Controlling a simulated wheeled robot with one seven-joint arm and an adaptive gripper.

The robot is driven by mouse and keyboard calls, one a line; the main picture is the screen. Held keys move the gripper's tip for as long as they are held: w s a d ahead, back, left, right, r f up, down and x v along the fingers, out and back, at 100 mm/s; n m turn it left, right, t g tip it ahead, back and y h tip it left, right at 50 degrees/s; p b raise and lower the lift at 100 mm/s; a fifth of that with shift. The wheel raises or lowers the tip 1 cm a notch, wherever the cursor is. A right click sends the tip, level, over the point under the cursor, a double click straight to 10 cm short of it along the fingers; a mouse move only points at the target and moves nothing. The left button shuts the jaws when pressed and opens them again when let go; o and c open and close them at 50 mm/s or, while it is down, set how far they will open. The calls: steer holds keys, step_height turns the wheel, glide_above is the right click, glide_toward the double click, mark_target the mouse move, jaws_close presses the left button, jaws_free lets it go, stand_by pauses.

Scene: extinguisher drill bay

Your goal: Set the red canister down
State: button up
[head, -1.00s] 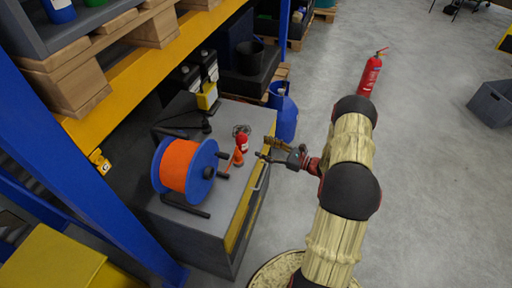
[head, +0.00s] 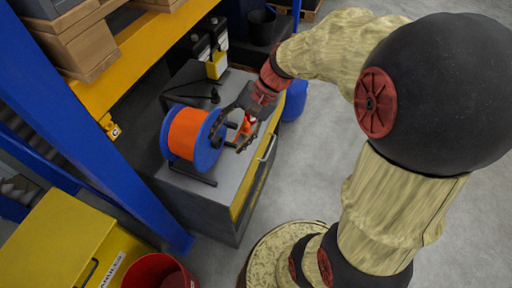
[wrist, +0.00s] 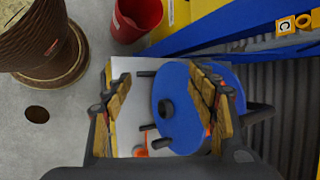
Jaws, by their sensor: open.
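The red canister (head: 251,121) shows only in part in the head view, on the grey cabinet (head: 228,190) beside the blue reel of orange hose (head: 186,132). My gripper (head: 237,128) is over the cabinet top, close to the canister and the reel, and partly hides the canister. In the wrist view my gripper (wrist: 160,85) is open, with the reel's blue side (wrist: 185,110) in view between and behind the fingers. A small orange-red bit shows low in that view; I cannot tell whether it is canister or hose. I cannot tell whether the fingers touch the canister.
A blue rack post (head: 110,150) and a yellow beam (head: 150,55) stand left of the cabinet. A yellow bin (head: 50,240) and a red bucket (head: 158,272) are at the front left. Grey floor is free to the right.

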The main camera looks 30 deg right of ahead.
steer(key=s+d+r+n+t+h, duration=0.2)
steer(key=s+r+n+t+h, duration=0.2)
steer(key=s+r+n+h, duration=0.3)
steer(key=shift+s+r+n, duration=0.75)
steer(key=shift+s+n, duration=0.25)
steer(key=shift+s, duration=1.45)
